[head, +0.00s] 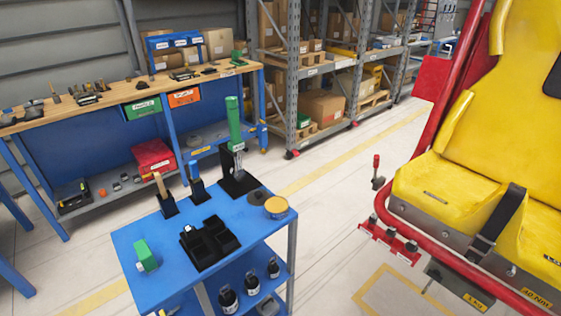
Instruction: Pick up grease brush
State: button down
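A small upright tool with a light wooden handle (160,185) stands in a black holder (168,208) at the back left of the blue cart top (150,228). It looks like the grease brush; its lower end is hidden in the holder, so I cannot be sure. Just to its right a blue-handled tool (194,171) stands in another black holder (199,193). My gripper is not in the head view.
The cart top also bears a tall green-handled tool (234,122), a yellow-topped round tin (276,206), a black tray (210,244) and a green item (146,254). Bottles (228,300) stand below. A yellow coaster seat (445,185) is right; a workbench (110,97) is behind.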

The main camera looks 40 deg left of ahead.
aim_at(160, 181)
jog(key=u, duration=3.9)
jog(key=i, duration=1.4)
jog(key=z, duration=3.3)
jog(key=i, duration=0.5)
jog(key=z, duration=0.1)
